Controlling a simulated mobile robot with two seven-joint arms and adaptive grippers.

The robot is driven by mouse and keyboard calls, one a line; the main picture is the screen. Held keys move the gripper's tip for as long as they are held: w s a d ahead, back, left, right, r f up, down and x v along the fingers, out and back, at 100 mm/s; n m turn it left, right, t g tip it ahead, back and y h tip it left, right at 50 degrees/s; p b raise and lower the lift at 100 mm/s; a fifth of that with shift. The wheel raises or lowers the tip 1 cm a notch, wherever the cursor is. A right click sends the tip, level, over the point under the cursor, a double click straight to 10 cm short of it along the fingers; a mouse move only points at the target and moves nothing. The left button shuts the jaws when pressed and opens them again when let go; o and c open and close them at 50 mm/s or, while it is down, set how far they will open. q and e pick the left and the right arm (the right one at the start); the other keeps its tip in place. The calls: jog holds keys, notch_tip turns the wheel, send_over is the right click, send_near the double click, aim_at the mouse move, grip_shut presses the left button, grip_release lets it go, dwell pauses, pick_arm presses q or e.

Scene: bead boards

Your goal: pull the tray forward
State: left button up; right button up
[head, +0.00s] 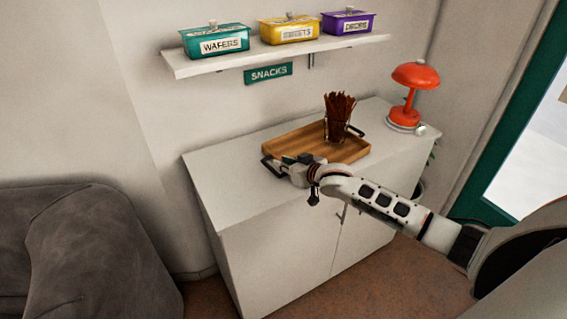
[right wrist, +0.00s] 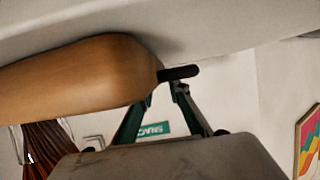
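A wooden tray (head: 290,145) with dark handles at its ends lies on the white cabinet top. A glass of brown sticks (head: 338,118) stands on its right part. My right gripper (head: 285,162) is at the tray's near-left end, by the dark handle (head: 270,167). In the right wrist view the tray (right wrist: 80,80) fills the upper left, and its black handle (right wrist: 180,73) lies at the tips of the green fingers (right wrist: 167,92). The fingertips are a little apart; whether they grip the handle I cannot tell. My left gripper is out of view.
The white cabinet (head: 225,205) has bare top to the tray's left and front. A red lamp (head: 411,90) stands at the right end. Above, a wall shelf (head: 255,55) holds teal, yellow and purple tins. A grey armchair (head: 90,250) is at left.

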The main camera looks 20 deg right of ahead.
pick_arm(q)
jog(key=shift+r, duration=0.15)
pick_arm(e)
jog(key=shift+s, duration=0.15)
jog(key=v, duration=1.1)
jog(key=shift+s+r, duration=0.15)
jog(key=shift+s, duration=0.2)
